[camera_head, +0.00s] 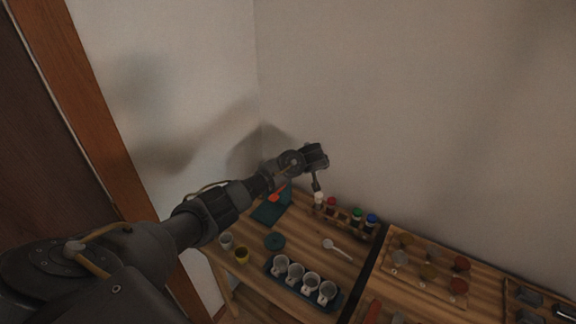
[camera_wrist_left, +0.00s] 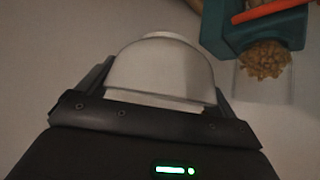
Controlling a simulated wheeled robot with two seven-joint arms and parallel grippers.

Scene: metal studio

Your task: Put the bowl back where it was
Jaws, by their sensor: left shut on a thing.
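My left arm reaches in from the left, and its gripper (camera_head: 317,184) is above the back of the wooden table, by the bottle rack. In the left wrist view the gripper (camera_wrist_left: 155,95) is shut on a white, rounded bowl (camera_wrist_left: 162,72), with a finger on each side of it. A narrower raised part shows at its far end. In the head view I cannot clearly tell the bowl from the small pale things under the gripper. My right gripper is not in view.
A rack (camera_head: 340,216) of colour-capped bottles stands at the back. A dark tray (camera_head: 291,287) holds several white mugs. A teal stand (camera_head: 266,214), a teal disc (camera_head: 274,242), a yellow cup (camera_head: 241,256) and a white spoon (camera_head: 338,250) are nearby. Walls close off the back.

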